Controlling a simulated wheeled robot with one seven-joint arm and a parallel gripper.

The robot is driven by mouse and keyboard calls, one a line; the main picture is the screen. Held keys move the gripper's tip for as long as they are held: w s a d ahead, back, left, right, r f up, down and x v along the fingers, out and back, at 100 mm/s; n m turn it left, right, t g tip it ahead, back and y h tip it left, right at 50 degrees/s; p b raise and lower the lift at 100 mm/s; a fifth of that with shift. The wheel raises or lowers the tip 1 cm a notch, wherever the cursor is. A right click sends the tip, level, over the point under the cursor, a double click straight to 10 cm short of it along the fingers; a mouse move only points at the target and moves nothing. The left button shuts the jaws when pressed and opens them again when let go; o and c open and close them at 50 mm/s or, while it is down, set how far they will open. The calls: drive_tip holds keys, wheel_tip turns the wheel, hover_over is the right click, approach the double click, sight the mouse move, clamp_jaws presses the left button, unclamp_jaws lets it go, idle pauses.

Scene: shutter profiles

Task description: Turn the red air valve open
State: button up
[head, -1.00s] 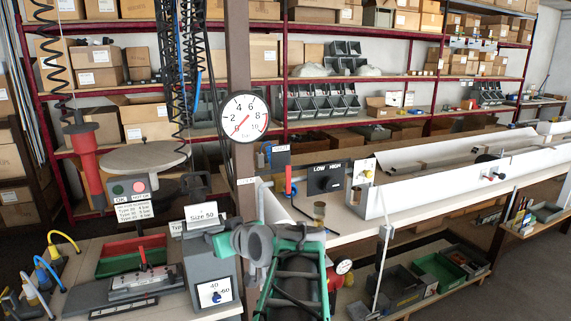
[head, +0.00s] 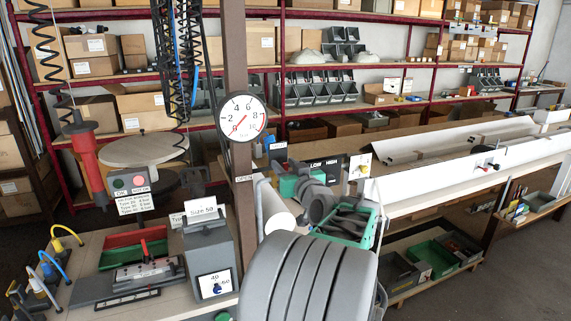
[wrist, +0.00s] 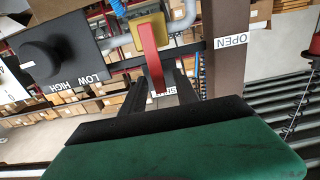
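The red air valve's lever (wrist: 150,52) hangs from a brass-coloured body (wrist: 152,31) in the wrist view, its lower end towards my gripper. An OPEN label (wrist: 230,41) is on the brown post to its right. A second white label (wrist: 162,92), partly hidden, shows below the lever. My gripper (wrist: 163,80) has a green body and two dark fingers apart, with the lever's lower end seen between or just beyond them. I cannot tell whether they touch it. In the head view the green end of my arm (head: 288,187) hides the lever.
A black LOW/HIGH knob box (wrist: 55,60) is close on the left in the wrist view. The round pressure gauge (head: 241,118) is on the brown post (head: 236,60). A long white profile (head: 450,182) lies on the bench to the right. Green bins stand below.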

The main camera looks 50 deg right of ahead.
drive_tip(key=shift+c, duration=0.6)
clamp_jaws()
idle(0.8)
